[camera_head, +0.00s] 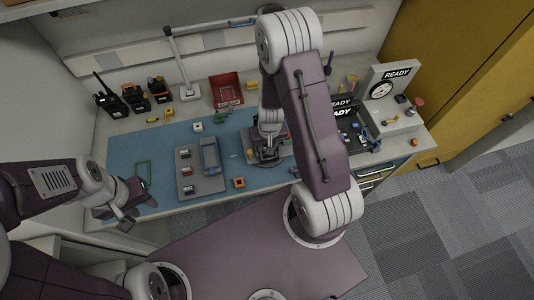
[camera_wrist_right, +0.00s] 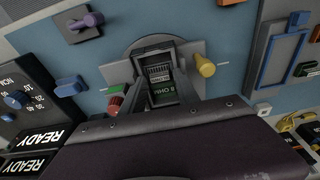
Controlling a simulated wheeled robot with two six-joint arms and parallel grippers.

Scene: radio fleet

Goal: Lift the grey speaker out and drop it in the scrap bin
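The grey speaker (camera_wrist_right: 160,73), a small block with a label reading 8 OHM, shows in the right wrist view. It lies between the fingers of my right gripper (camera_wrist_right: 160,58). I cannot tell whether both fingers press on it. In the head view my right gripper (camera_head: 268,152) is low over a grey fixture on the blue mat, and the arm hides part of it. The scrap bin (camera_head: 227,92) is a red open box at the back of the bench. My left gripper (camera_head: 120,216) is open and empty by the front left edge.
Several black radios (camera_head: 133,98) stand at the back left. A grey tray (camera_head: 205,187) with small parts lies on the blue mat (camera_head: 125,150), left of my right gripper. A READY tester with a dial (camera_head: 382,89) stands at the right. A yellow knob (camera_wrist_right: 205,67) sits close beside the fixture.

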